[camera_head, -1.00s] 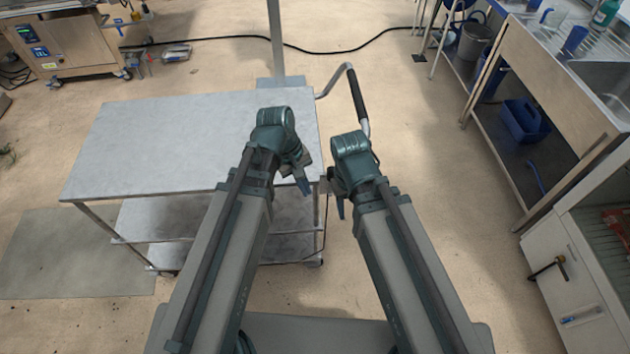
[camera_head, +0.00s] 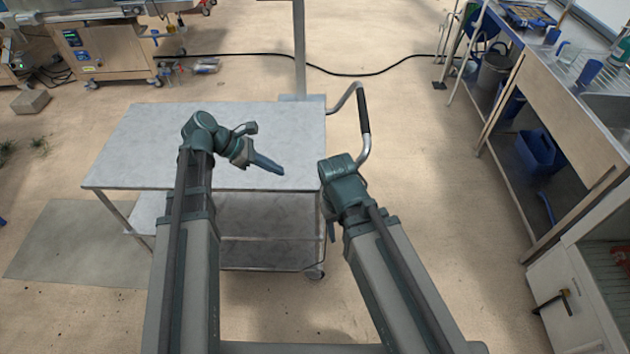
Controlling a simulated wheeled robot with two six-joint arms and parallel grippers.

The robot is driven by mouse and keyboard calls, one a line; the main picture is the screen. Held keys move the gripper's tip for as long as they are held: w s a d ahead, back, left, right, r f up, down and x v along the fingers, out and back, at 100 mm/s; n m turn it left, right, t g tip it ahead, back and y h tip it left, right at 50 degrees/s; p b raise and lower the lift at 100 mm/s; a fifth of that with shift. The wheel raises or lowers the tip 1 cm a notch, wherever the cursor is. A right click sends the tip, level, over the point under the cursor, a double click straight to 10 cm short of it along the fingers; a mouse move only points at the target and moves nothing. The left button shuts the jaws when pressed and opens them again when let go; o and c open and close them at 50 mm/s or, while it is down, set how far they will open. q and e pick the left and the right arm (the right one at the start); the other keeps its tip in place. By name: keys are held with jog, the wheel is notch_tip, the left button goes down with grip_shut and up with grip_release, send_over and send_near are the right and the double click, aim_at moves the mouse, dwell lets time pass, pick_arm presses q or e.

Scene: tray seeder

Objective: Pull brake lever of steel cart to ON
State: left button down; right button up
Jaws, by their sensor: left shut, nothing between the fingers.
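The steel cart (camera_head: 142,120) stands in front of me with a flat, bare top and lower shelves. Its bent handle (camera_head: 364,112) with a black grip rises at the right end. I cannot make out a brake lever; the area at the cart's near right corner is partly behind my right arm. My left gripper (camera_head: 280,170) is shut and empty, in front of the cart top in the picture, with its fingers pointing right. My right gripper (camera_head: 331,232) points down by the cart's right end; it is mostly hidden behind its own wrist, so its jaws cannot be judged.
A steel bench with a sink (camera_head: 596,112) and a blue caddy (camera_head: 538,152) stands at the right. A machine (camera_head: 105,45) stands at the back left. A black cable (camera_head: 400,62) crosses the floor behind. The floor right of the cart is clear.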

pick_arm(q)
jog(key=d+r+b+x, duration=0.2)
jog(key=b+x, duration=0.5)
jog(key=x, duration=0.6)
jog(key=shift+w, duration=0.15)
jog(key=shift+r, duration=0.1)
